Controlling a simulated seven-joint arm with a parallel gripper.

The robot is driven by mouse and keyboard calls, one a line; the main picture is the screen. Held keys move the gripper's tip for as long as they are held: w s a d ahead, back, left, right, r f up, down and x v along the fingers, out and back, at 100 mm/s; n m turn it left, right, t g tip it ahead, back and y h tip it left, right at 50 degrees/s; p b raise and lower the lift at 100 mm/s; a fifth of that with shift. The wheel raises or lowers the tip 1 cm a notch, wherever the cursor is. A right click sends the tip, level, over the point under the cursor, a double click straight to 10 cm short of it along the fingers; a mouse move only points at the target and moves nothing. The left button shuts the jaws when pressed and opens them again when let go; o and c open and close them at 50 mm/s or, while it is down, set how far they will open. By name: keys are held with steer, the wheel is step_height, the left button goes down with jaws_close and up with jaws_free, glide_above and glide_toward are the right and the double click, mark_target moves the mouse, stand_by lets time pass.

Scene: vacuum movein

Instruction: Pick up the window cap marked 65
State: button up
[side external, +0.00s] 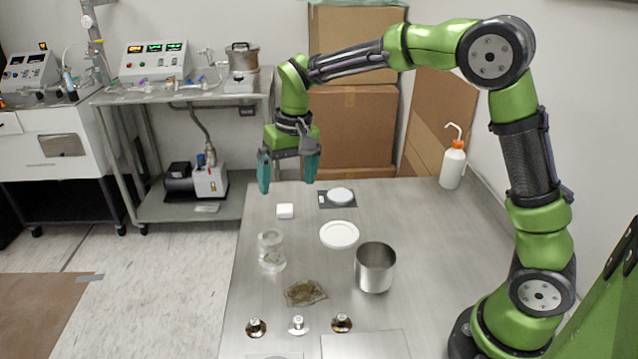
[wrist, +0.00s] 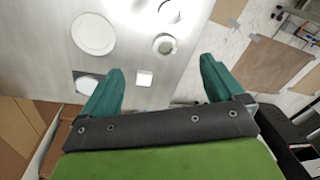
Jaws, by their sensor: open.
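Three small knob-like caps stand in a row at the front of the steel table in the side view: a dark gold one on the left (side external: 256,327), a silver-white one in the middle (side external: 298,325) and a dark gold one on the right (side external: 341,322). They may be the window caps; no number is legible, so I cannot tell which is marked 65. My gripper (side external: 288,186) is open and empty above the table's far left edge, well away from the caps. In the wrist view its spread fingers (wrist: 163,68) show nothing held.
A white block (side external: 285,211) lies below my gripper. Nearby are a glass jar (side external: 272,252), white plate (side external: 339,235), dark scale with a white dish (side external: 323,199), steel pot (side external: 375,268), brown packet (side external: 304,293) and wash bottle (side external: 453,168).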

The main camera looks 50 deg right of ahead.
steer(key=w+f+g, duration=0.1)
steer(key=w+f, duration=0.2)
steer(key=w, duration=0.2)
glide_above(271, 236)
steer(key=shift+m+h, duration=0.3)
steer(key=shift+h, duration=0.1)
step_height(271, 236, down, 9)
steer(key=shift+r, duration=0.1)
steer(key=shift+f, duration=3.15)
steer(key=c, duration=1.2)
steer(key=shift+c, duration=0.4)
steer(key=shift+r, duration=0.15)
